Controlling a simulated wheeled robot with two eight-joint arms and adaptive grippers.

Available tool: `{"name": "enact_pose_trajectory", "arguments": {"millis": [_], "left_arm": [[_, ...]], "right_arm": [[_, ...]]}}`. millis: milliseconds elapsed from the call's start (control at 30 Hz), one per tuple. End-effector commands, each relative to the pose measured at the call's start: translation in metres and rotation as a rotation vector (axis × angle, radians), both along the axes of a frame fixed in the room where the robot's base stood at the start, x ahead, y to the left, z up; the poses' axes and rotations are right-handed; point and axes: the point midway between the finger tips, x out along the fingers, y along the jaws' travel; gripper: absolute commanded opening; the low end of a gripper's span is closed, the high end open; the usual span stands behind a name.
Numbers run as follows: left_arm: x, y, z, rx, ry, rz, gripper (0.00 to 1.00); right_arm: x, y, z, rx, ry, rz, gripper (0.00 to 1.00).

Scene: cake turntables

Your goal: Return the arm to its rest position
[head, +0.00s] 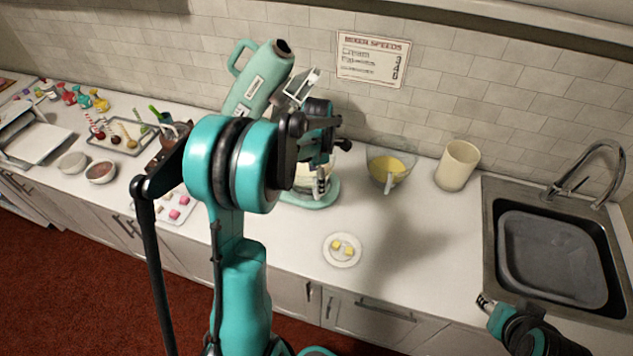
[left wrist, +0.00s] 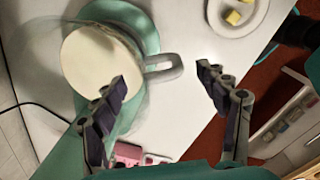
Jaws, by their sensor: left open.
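My left arm rises in the middle of the head view, with its left gripper (head: 322,172) over the counter in front of the stand mixer (head: 262,75). In the left wrist view the two fingers of the left gripper (left wrist: 162,92) are apart with nothing held between them. The clear mixing bowl (left wrist: 165,68), with pale contents, stands on the teal mixer base below and beyond the fingers, its handle toward the right. The mixer's head is tilted up. My right gripper (head: 486,302) is at the lower right, small and partly seen; its jaws cannot be made out.
A plate with yellow cubes (head: 342,260) lies near the counter's front edge. A glass bowl of yellow mix (head: 387,178), a cream canister (head: 457,166) and the sink (head: 492,262) stand to the right. Trays and small bowls (head: 101,178) fill the left.

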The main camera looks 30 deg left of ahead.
Motion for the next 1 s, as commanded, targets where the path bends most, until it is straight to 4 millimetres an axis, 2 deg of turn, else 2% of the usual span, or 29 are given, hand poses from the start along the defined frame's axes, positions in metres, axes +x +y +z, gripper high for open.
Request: {"name": "enact_pose_trajectory", "arguments": {"millis": [100,300,533,633,767,1000], "left_arm": [[-0.001,-0.001,0.023,0.0,0.0,0.0,0.74],[-0.001,-0.001,0.047,0.0,0.0,0.0,0.74],[-0.001,-0.001,0.052,0.001,-0.001,-0.004,0.74],[-0.005,-0.007,0.052,0.005,-0.014,-0.06,0.74],[-0.021,-0.03,0.052,0.034,-0.066,-0.3,0.74],[-0.075,-0.09,0.039,0.187,-0.201,-1.028,0.74]], "right_arm": [[0.0,0.0,0.0,0.0,0.0,0.0,0.4],[0.0,0.0,0.0,0.0,0.0,0.0,0.4],[0.0,0.0,0.0,0.0,0.0,0.0,0.4],[0.0,0.0,-0.006,0.0,0.0,0.0,0.4],[0.0,0.0,-0.026,0.0,0.0,0.0,0.4],[0.0,0.0,-0.077,0.0,0.0,0.0,0.4]]}}
